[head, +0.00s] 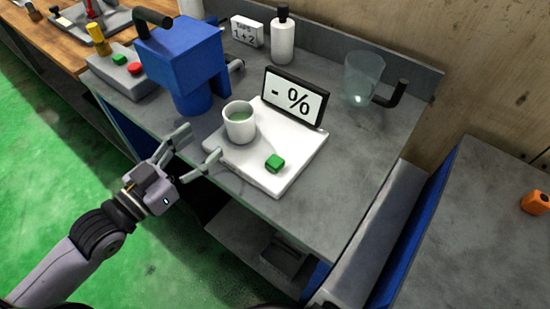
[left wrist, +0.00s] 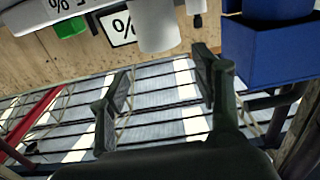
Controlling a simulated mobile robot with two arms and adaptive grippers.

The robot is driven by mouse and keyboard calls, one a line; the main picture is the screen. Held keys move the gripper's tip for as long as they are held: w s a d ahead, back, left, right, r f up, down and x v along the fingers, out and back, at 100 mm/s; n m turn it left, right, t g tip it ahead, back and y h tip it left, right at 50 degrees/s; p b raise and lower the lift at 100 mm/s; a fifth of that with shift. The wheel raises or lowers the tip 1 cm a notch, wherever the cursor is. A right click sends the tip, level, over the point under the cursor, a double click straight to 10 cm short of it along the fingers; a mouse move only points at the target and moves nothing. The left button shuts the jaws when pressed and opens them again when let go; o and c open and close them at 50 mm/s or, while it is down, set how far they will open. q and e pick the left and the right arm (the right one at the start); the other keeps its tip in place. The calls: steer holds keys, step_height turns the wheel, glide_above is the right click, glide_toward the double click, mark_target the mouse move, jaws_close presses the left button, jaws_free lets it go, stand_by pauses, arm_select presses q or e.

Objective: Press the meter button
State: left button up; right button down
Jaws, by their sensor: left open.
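The meter (head: 265,180) is a white slab on the grey bench with a display (head: 295,97) reading "- %" at its back. Its green button (head: 275,163) stands near the front right of the slab. A white cup (head: 239,122) with greenish liquid stands on the slab, left of the button. My left gripper (head: 200,144) is open and empty at the bench's front edge, left of the meter and apart from the button. In the left wrist view the open fingers (left wrist: 163,72) show with the green button (left wrist: 70,27) at upper left. My right gripper is not in view.
A blue machine (head: 180,60) with a black handle stands left of the meter, close to my left gripper. A control box (head: 118,72) with green and red buttons is further left. A white bottle (head: 283,38) and a clear beaker (head: 362,78) stand behind.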

arm_select(q)
jaws_close()
stand_by(0.6)
stand_by(1.2)
